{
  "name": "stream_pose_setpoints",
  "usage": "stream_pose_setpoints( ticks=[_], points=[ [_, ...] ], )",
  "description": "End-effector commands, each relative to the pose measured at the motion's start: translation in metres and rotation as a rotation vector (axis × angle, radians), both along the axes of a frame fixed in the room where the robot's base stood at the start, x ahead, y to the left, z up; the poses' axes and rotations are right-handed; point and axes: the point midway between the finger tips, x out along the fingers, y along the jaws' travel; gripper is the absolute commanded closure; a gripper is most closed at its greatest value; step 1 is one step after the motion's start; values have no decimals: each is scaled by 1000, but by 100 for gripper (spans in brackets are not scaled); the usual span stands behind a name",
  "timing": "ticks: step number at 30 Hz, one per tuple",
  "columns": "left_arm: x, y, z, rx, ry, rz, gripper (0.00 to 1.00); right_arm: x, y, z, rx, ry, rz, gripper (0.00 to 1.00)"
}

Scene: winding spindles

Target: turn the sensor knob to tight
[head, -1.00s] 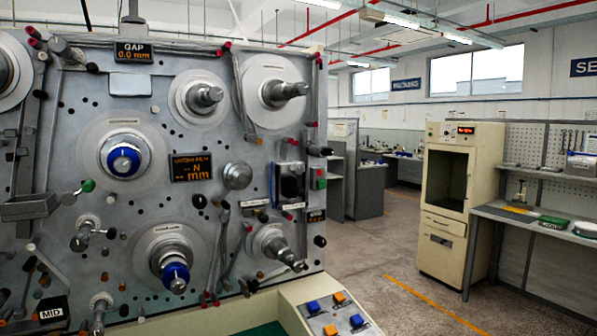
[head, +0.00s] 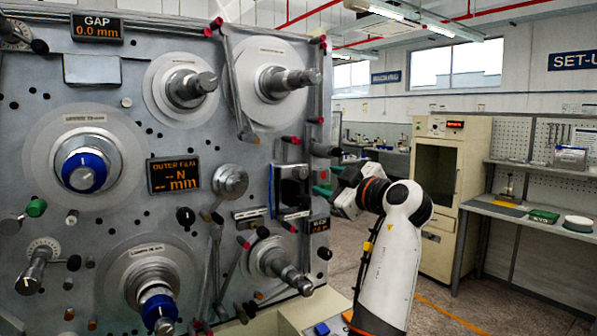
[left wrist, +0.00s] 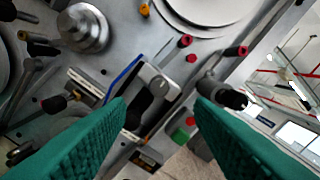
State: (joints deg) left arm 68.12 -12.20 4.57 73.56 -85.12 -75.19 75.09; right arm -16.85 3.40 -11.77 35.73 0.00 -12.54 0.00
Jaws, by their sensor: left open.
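A dark sensor block (head: 290,187) with a blue edge sits low on the right part of the grey machine panel. The left wrist view shows its grey plate with a small round knob (left wrist: 158,84) and a dark slot, between my fingers in the picture. I cannot read the knob's setting. My left gripper (head: 322,190) is at the panel's right edge, its arm rising from below. Its green fingers are apart and empty in the left wrist view (left wrist: 160,108), pointing at the block without visibly touching it. My right gripper is not in view.
A black cylinder (left wrist: 226,95) projects near the right finger, with red and green buttons (left wrist: 184,130) below. Red-tipped rollers (left wrist: 185,41) stand above the block. Spindles (head: 285,83) stick out from the panel. A cream cabinet (head: 452,150) stands behind, well apart.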

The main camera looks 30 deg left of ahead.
Motion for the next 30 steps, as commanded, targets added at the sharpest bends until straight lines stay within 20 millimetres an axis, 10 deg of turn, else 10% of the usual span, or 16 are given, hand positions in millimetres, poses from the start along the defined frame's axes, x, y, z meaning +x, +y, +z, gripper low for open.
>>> stream_pose_setpoints(
  ticks=[7, 15, 30],
  points=[
    [18, 48, 4, -1, 5, 5, 52, -13, -37, 25, -46, 20, 1, 56],
    [35, 87, 2, -1, 5, 2, 52, -8, -13, 41, -16, 13, -2, 56],
    [40, 97, -1, -2, 3, 0, 60, -6, -16, 44, -21, 9, 2, 56]
  ],
)
